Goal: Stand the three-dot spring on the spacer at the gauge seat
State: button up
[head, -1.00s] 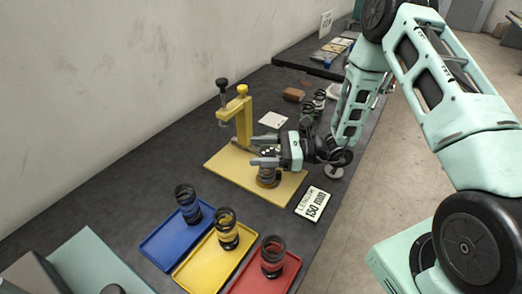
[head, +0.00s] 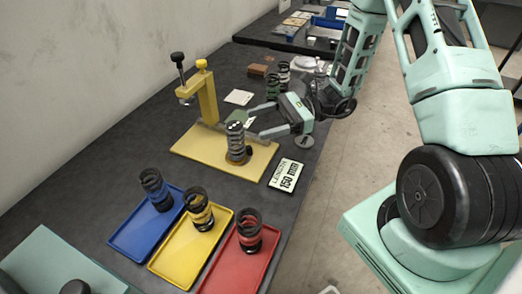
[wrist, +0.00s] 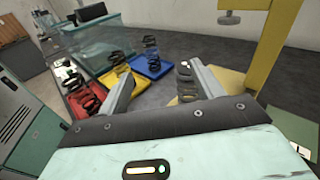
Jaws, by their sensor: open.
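A dark spring with a pale, dotted top (head: 236,141) stands upright on the yellow gauge's base plate (head: 190,146). An orange-brown spacer (head: 238,161) shows at its foot, and the spring appears to rest on it. The dots are too small to count surely. My gripper (head: 250,124) is open and empty, to the right of the spring, with its fingertips near the spring's upper part. In the wrist view the spring (wrist: 186,82) stands beyond the fingertips, close to the right finger, and apparently apart from it.
The gauge's yellow post (head: 208,100) and black-knobbed screw rise behind the spring. Blue (head: 125,237), yellow (head: 160,262) and red (head: 215,280) trays, each with a spring, lie in front. A "150 mm" card (head: 286,176) lies right of the plate. More springs (head: 272,84) stand behind.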

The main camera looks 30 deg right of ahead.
jog(key=s+a+r+n+g+h, duration=0.1)
jog(key=s+a+r+n+h, duration=0.1)
jog(key=s+a+n+h, duration=0.2)
jog(key=s+a+r+n+g+h, duration=0.1)
jog(key=s+a+r+n+h, duration=0.2)
jog(key=s+n+h, duration=0.4)
jog(key=s+a+r+n+g+h, duration=0.1)
jog(key=s+a+n+h, duration=0.4)
jog(key=s+n, duration=0.5)
jog(key=a+r+n, duration=0.1)
jog(key=n, duration=0.5)
jog(key=shift+r, duration=0.35)
